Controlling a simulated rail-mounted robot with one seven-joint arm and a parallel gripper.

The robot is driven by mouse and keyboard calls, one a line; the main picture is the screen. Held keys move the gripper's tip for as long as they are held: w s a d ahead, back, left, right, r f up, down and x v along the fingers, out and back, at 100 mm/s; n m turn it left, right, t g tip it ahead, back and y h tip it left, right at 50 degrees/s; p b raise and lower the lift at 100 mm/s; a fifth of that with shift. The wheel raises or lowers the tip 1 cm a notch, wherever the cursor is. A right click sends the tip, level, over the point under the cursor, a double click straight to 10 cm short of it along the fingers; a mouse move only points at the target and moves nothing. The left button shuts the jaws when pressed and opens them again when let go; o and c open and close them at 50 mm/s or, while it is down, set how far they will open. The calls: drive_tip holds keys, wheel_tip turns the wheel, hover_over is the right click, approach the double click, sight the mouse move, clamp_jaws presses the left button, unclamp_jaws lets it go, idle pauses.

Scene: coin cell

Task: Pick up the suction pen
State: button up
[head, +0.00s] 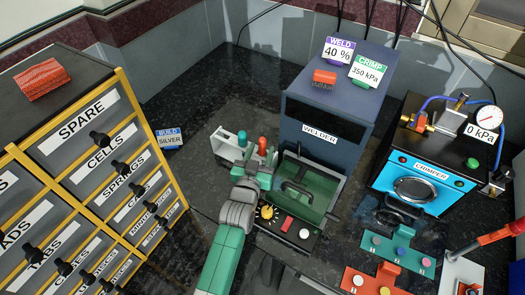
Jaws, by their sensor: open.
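The suction pen is hard to single out at this size. A white rack (230,146) holds two upright pen-like items, one with a teal top (242,138) and one with an orange-red top (263,145). I cannot tell whether either is the suction pen. My green and grey arm reaches up from the bottom centre. My gripper (257,163) is at the rack's near right side, close to the orange-red top. It is open, but its fingertips are partly hidden and I cannot tell whether they touch anything.
The blue welder (335,105) with a green tray (312,213) stands close to my arm's right. The crimper (413,178) is farther right. Button panels (395,255) and a red-handled rod (500,232) are at lower right. Yellow-framed drawers (85,150) fill the left.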

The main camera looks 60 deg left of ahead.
drive_tip(key=shift+x, duration=1.15)
clamp_jaws()
wheel_tip(320, 180, up, 10)
drive_tip(key=p, duration=0.3)
drive_tip(key=shift+r, duration=0.1)
